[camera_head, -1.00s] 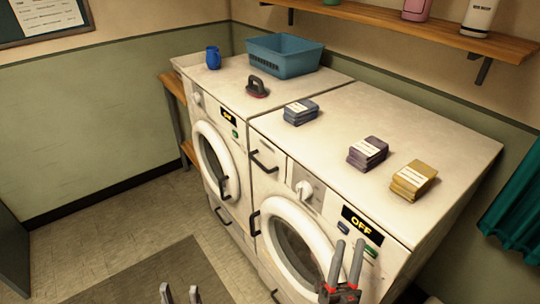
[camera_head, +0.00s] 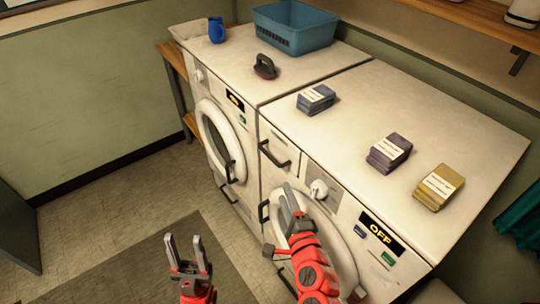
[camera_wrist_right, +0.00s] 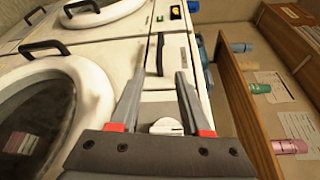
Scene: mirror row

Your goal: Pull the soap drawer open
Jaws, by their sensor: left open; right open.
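The soap drawer (camera_head: 279,147) is shut flush in the upper left front of the right-hand washing machine. It has a dark bar handle (camera_head: 274,154). My right gripper (camera_head: 290,198) is open and empty in front of that machine, a little below and to the right of the handle. In the right wrist view, the handle (camera_wrist_right: 160,54) lies ahead between my open right fingers (camera_wrist_right: 158,95), apart from them. My left gripper (camera_head: 187,250) is open and empty, low over the floor mat at the front.
A white knob (camera_head: 318,189) sits right of the drawer, above the round door. Several folded stacks, such as the purple one (camera_head: 390,152), lie on the machine top. A blue basket (camera_head: 294,28), blue mug (camera_head: 216,30) and brush (camera_head: 265,66) stand further back.

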